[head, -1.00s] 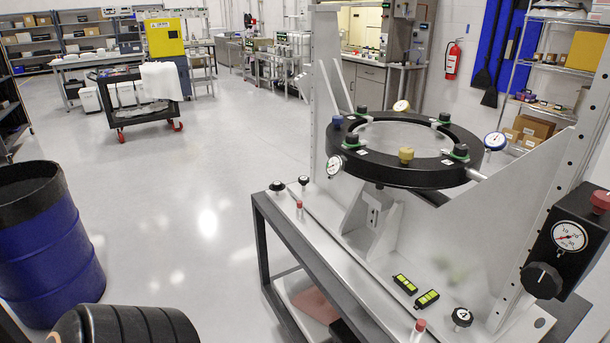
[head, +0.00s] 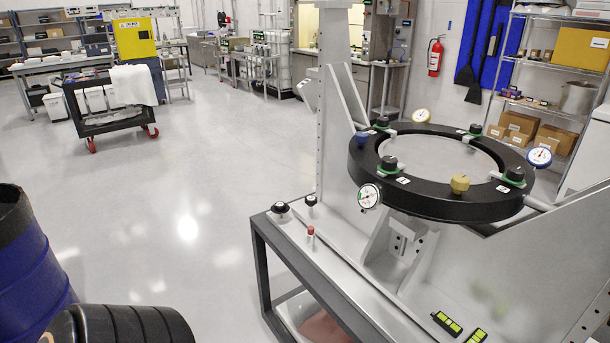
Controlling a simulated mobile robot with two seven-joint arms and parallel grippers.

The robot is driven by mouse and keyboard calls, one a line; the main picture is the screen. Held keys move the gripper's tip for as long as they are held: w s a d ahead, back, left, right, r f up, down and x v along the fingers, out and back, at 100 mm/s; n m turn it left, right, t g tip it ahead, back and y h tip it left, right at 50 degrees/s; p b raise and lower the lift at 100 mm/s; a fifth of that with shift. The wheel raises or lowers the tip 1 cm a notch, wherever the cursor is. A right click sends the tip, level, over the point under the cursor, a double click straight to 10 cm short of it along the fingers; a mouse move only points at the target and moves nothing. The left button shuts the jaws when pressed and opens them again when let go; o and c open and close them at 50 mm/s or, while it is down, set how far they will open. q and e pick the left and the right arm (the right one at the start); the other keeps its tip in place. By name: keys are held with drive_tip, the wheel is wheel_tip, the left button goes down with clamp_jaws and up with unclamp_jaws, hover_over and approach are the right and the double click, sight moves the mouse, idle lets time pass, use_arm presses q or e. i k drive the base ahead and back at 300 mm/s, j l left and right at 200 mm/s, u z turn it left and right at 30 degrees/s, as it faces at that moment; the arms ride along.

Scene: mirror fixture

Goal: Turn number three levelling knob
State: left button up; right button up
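The mirror fixture's black ring (head: 440,205) holds a round mirror (head: 440,152). Black knobs stand on the ring: front left (head: 389,164), back left (head: 382,123), back right (head: 476,129) and right (head: 515,174). A yellow knob (head: 460,184) stands at the ring's front. Two black knobs with white marks, a left one (head: 280,208) and a right one (head: 311,200), sit at the base plate's far left end. Small white labels on the ring are too small to read; I cannot tell which knob is number three. Neither gripper is in view.
Dial gauges surround the ring, one at front left (head: 368,196) and one at right (head: 540,157). A red-topped pin (head: 310,231) and yellow-green levels (head: 447,323) are on the base plate (head: 350,275). A blue drum (head: 35,270) stands left.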

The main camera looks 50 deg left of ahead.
sight(310, 200)
drive_tip(key=j, duration=1.9)
